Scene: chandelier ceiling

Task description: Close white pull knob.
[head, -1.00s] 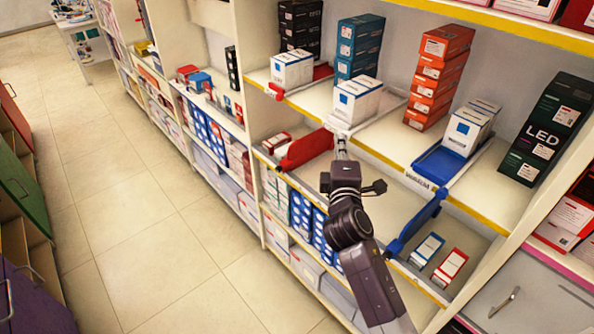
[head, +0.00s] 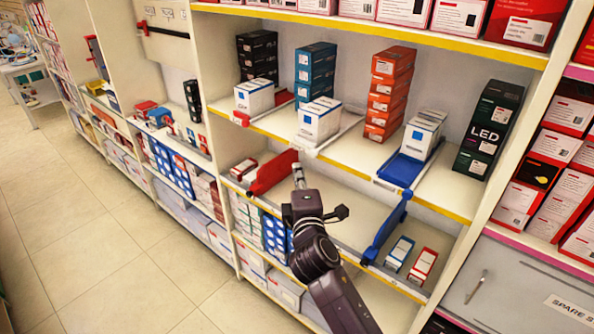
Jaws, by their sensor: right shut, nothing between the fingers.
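A white pull-out tray (head: 343,127) carries white boxes (head: 319,119) on the middle shelf. Its front end (head: 307,149) is at about the yellow shelf edge; a separate knob is too small to make out. My right gripper (head: 298,168) is shut and empty. It is just below and in front of the tray's front end; I cannot tell whether they touch. A red tray (head: 283,98) is to the left and a blue tray (head: 401,169) to the right, both bearing white boxes. My left gripper is not in view.
A red panel (head: 271,173) stands left of my gripper and a blue panel (head: 385,231) stands right, both at the lower shelf. Orange boxes (head: 389,94) and teal boxes (head: 315,72) are stacked behind. A grey cabinet (head: 515,282) is at lower right. The tiled floor (head: 95,235) at left is clear.

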